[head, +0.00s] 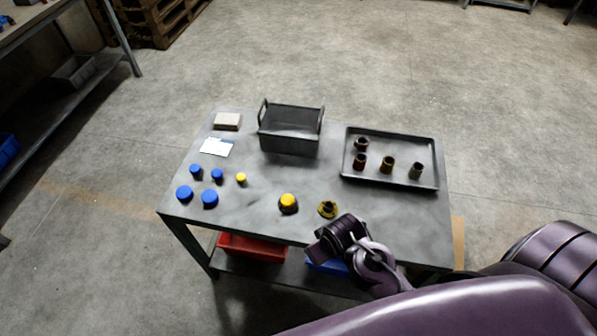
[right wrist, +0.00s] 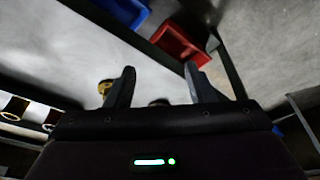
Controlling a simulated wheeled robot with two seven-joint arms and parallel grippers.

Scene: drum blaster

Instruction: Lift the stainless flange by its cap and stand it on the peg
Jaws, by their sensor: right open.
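A dark round piece with a yellow cap (head: 288,203) stands near the table's front edge; it may be the flange, but its metal is hard to tell. My right gripper (head: 331,240) is at the table's front edge, just nearer than this yellow base. In the right wrist view my right gripper (right wrist: 157,80) is open, its fingers apart with nothing held. My left gripper is out of view.
Several blue caps (head: 210,198) and a small yellow cap (head: 241,178) lie at left. A dark handled bin (head: 290,147) stands at the back. A black tray (head: 403,136) with several ring-like parts is at right. Red (head: 252,249) and blue bins sit below.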

